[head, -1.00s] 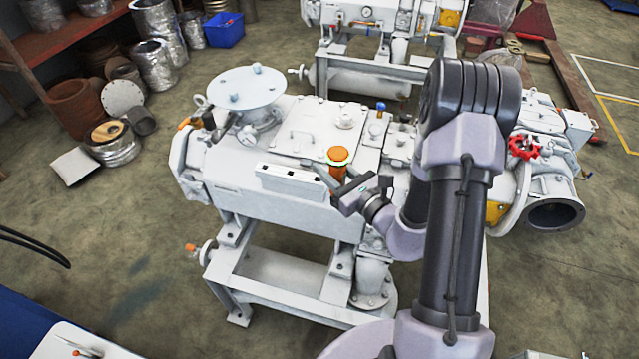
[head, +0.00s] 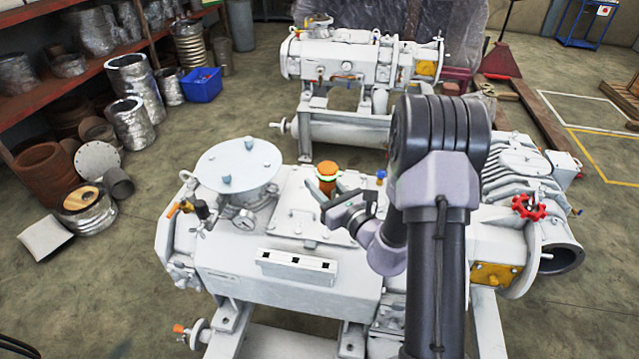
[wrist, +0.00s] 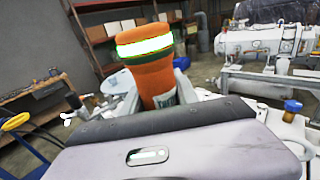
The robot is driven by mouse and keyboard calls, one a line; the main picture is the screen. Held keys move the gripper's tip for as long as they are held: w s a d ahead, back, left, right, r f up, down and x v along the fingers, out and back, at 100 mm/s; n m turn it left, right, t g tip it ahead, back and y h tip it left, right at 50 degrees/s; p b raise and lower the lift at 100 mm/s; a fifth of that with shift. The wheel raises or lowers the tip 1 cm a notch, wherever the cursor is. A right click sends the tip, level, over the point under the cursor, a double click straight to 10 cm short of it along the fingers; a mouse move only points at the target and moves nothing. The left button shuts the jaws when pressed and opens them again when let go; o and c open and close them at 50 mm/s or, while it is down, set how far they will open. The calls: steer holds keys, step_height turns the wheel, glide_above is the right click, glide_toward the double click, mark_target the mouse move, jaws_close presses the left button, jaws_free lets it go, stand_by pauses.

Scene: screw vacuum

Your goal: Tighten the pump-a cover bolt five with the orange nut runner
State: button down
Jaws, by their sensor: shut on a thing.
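The orange nut runner (head: 327,170) is held roughly upright in my gripper (head: 333,191), which is shut on it. In the wrist view the nut runner (wrist: 150,78) shows an orange body with a glowing green-white ring, leaning slightly. Its lower end is hidden there by my gripper's body. The near pump's cover (head: 295,222) is a pale plate with a handle and bolts along its edge. In the head view the runner appears over the cover's far right part. I cannot tell whether its tip touches a bolt, nor which bolt is number five.
A white holder with square holes (head: 298,265) sits on the pump's near side. A round flange plate (head: 237,166) and a gauge (head: 245,221) stand left of the cover. A blue-capped fitting (head: 381,176) and red handwheel (head: 528,207) are to the right. A second pump (head: 350,60) stands behind.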

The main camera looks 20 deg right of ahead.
step_height(320, 180, down, 6)
steer(key=b, duration=0.5)
steer(key=shift+r, duration=0.2)
steer(key=shift+f+b, duration=0.55)
steer(key=shift+b, duration=0.2)
stand_by(0.8)
steer(key=shift+r, duration=0.15)
steer(key=c, duration=1.6)
jaws_free()
jaws_close()
